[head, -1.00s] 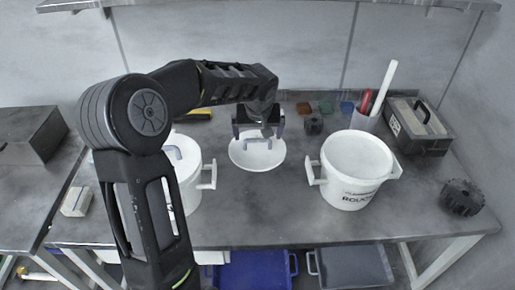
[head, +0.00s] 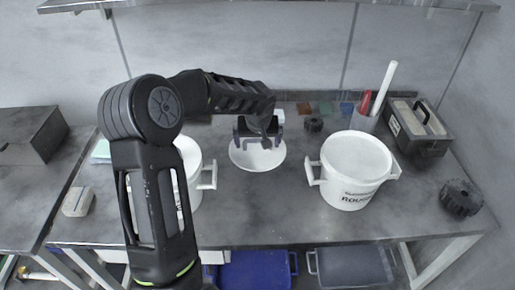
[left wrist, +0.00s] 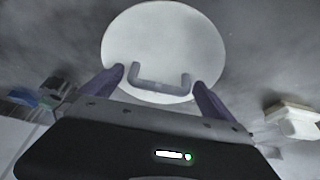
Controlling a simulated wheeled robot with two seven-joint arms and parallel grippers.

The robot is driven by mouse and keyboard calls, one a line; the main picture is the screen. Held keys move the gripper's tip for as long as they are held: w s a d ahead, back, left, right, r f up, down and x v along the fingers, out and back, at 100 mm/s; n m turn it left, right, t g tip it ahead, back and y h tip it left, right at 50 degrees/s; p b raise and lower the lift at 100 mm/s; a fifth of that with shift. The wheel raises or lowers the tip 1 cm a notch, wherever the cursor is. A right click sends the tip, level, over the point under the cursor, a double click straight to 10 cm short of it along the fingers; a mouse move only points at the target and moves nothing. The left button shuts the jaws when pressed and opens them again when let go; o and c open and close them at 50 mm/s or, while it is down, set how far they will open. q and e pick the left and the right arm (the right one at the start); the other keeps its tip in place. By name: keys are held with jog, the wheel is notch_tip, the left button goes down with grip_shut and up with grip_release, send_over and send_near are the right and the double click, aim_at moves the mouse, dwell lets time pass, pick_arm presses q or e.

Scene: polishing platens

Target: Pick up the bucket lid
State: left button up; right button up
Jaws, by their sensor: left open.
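The bucket lid (head: 258,160) is a white round disc lying on the grey table between two white buckets. Its grey loop handle (left wrist: 160,87) shows in the left wrist view, between the fingers and apart from both. My left gripper (head: 259,137) is over the far part of the lid, fingers pointing down, and hides part of it. In the left wrist view the gripper (left wrist: 159,80) is open and empty, one purple finger on each side of the handle. I cannot tell the exact height of the fingertips. My right gripper is not in view.
A white bucket (head: 350,185) with side handles stands right of the lid. Another white bucket (head: 190,160) stands left, partly hidden by my left arm. A grey toolbox (head: 420,128) and a dark toothed disc (head: 461,198) are at the right. Table in front of the lid is clear.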

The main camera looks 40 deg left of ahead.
aim_at(258, 141)
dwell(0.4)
pick_arm(q)
jog(key=c, duration=1.3)
notch_tip(258, 141, up, 10)
jog(key=shift+r, duration=0.1)
dwell(0.7)
